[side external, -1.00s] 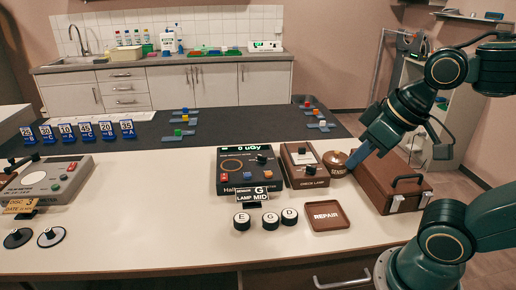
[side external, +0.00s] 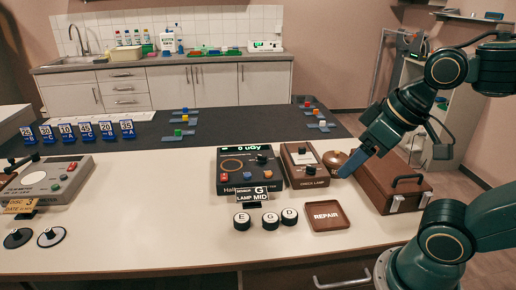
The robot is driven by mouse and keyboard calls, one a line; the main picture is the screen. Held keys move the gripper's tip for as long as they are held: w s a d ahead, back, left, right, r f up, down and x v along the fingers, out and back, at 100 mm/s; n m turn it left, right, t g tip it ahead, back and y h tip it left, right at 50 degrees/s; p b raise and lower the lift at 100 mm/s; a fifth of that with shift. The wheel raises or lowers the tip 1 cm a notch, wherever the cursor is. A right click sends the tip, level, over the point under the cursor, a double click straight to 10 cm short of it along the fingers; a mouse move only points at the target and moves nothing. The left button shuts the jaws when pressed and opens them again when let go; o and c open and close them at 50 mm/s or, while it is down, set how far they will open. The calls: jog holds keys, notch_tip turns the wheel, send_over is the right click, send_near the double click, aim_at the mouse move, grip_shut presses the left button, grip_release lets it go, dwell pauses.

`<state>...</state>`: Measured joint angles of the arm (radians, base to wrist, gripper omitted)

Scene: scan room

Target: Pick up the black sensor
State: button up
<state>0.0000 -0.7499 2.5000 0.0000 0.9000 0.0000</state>
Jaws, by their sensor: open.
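Three small round black sensors with white lettered tops stand in a row on the white bench: E (side external: 242,221), G (side external: 270,221) and D (side external: 289,216). A small sign (side external: 258,195) behind them reads "SENSOR G, LAMP MID". My gripper (side external: 345,173) has blue fingertips and points down and left. It is above and right of the three sensors, in front of a round brown lidded thing (side external: 333,160), partly hiding it. My gripper is open, with nothing visible in it; the gap between its fingers is hard to see.
A black meter (side external: 230,185) and a brown check-lamp box (side external: 303,172) stand behind the sensors. A brown REPAIR tray (side external: 327,217) lies right of them. A brown case (side external: 392,190) stands by my arm.

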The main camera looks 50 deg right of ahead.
jog(key=shift+w, duration=0.15)
jog(key=m+g, duration=0.6)
jog(key=m, duration=1.5)
send_over(271, 217)
notch_tip(271, 217, down, 14)
jog(key=shift+a+f, duration=0.1)
jog(key=shift+f, duration=4.4)
jog(key=shift+f, duration=2.6)
jog(key=c, duration=1.1)
